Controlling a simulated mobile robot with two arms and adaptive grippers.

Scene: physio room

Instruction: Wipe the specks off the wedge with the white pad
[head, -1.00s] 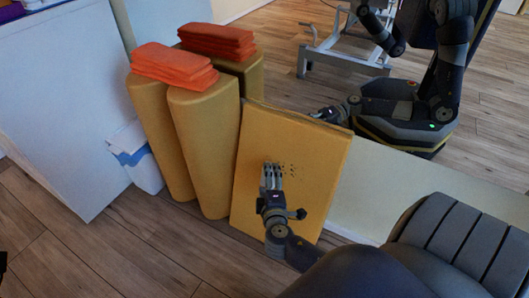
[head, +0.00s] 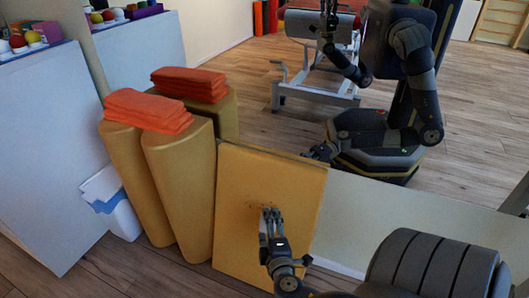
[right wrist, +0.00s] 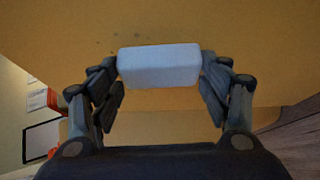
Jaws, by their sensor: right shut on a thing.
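The yellow wedge (head: 235,182) leans upright against the mirrored wall. A few small dark specks (head: 257,206) show on its face, by the fingertips; some also show in the right wrist view (right wrist: 114,41), to the left of and above the pad. My right gripper (head: 270,214) is in front of the wedge face. In the right wrist view it is shut on the white pad (right wrist: 158,66), a pale block held across both fingertips, close to the wedge; I cannot tell whether it touches. The pad is hidden in the head view. My left gripper is not directly in view.
Tan bolsters (head: 180,185) stand left of the wedge, with folded orange towels (head: 147,110) on top. A white bin (head: 118,212) and white cabinet (head: 45,150) are further left. The mirror (head: 400,205) reflects my body and a treatment table. Wooden floor lies in front.

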